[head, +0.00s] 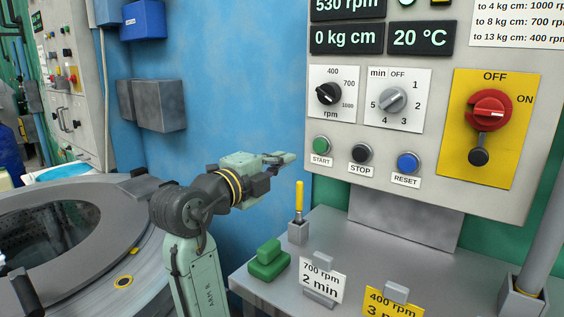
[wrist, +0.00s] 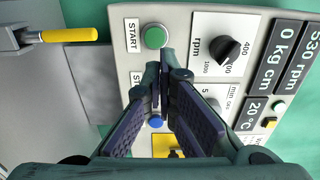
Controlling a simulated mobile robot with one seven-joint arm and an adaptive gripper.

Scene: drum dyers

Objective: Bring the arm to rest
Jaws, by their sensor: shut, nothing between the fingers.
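My gripper (head: 280,159) is shut and empty, raised in front of the control panel in the head view, left of the green START button (head: 321,145). In the wrist view my gripper (wrist: 163,75) has its fingertips together just below the green START button (wrist: 155,37), and the blue RESET button (wrist: 155,121) shows between the fingers. I cannot tell whether the fingertips touch the panel. My arm is bent at the elbow, with the forearm reaching right.
The control panel (head: 440,60) carries dials, a STOP button (head: 361,153) and a red switch (head: 489,107). Below, a shelf (head: 400,262) holds a yellow-handled tool (head: 299,196), a green block (head: 268,258) and sign cards. A round drum (head: 60,270) stands at left.

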